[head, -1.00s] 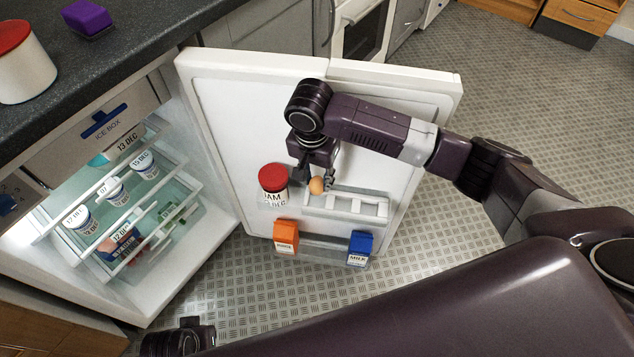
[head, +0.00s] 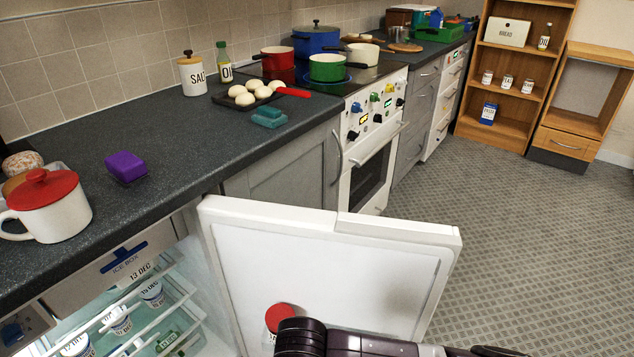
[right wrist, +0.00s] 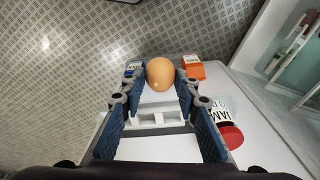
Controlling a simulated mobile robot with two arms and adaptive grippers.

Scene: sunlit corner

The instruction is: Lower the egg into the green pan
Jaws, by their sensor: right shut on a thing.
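The egg (right wrist: 160,71) is brown and sits between the fingertips of my right gripper (right wrist: 160,80) in the right wrist view. The gripper is shut on it, above the white egg rack (right wrist: 158,120) of the open fridge door. In the head view only part of my right arm shows at the bottom edge, and the egg and fingers are out of frame. The green pan (head: 327,68) stands on the hob at the back, far from the egg. My left gripper is not in view.
The open fridge door (head: 325,265) stands below the counter, with a red-lidded jam jar (right wrist: 230,135) and an orange carton (right wrist: 193,67) on it. Around the green pan are a red pot (head: 278,63), a blue pot (head: 316,40) and a cream pan (head: 363,54).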

